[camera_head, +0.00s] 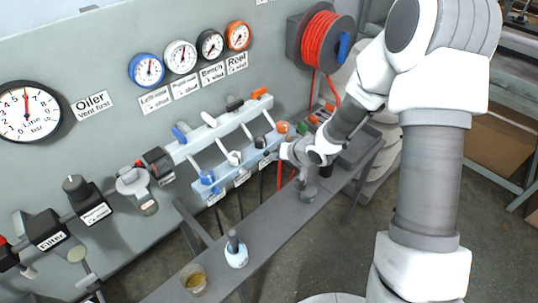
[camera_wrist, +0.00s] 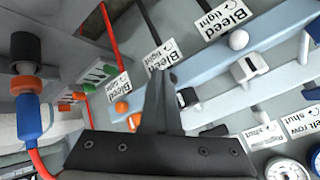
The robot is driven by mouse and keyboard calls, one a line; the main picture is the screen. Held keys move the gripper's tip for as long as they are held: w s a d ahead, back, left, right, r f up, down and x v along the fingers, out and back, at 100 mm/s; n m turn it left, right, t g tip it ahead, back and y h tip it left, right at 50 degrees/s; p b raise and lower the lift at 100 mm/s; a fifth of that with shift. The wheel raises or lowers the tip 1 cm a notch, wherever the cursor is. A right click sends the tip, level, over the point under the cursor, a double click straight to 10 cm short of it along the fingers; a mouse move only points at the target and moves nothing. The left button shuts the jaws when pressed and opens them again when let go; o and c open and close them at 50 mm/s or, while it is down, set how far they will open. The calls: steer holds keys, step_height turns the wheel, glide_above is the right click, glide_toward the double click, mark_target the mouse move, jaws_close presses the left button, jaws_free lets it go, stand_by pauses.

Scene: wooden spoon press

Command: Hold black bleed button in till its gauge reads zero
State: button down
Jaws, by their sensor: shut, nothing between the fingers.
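My gripper (camera_wrist: 163,76) is shut and empty, its narrow fingers pointing at the pale blue manifold rail (camera_wrist: 205,62). In the head view my gripper (camera_head: 273,154) is at the rail's front, by the black branch. The fingertips are by the middle "Bleed" label (camera_wrist: 158,56), between the white button (camera_wrist: 238,40) and the orange one (camera_wrist: 122,107). The black bleed button seems hidden behind the fingers; contact cannot be told. A black fitting (camera_wrist: 187,97) shows beside them; it also shows in the head view (camera_head: 259,142). The black-rimmed gauge (camera_head: 210,44) is above the "Bench" label; its reading is too small to tell.
Blue (camera_head: 147,70), white (camera_head: 180,57) and orange (camera_head: 238,36) gauges share the wall. Shutoff levers, such as the black one (camera_head: 234,103), stand behind the rail. A grey bench (camera_head: 270,222) runs below, with a bottle (camera_head: 236,252) on it. A red hose reel (camera_head: 320,40) hangs right.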

steer(key=shift+s+d, duration=0.55)
steer(key=shift+s, duration=0.05)
steer(key=shift+d, duration=0.1)
steer(key=s+d, duration=0.1)
steer(key=s+d+p, duration=0.1)
steer(key=s+d, duration=0.1)
steer(key=shift+s+d, duration=0.2)
steer(key=shift+s, duration=0.05)
stand_by(0.5)
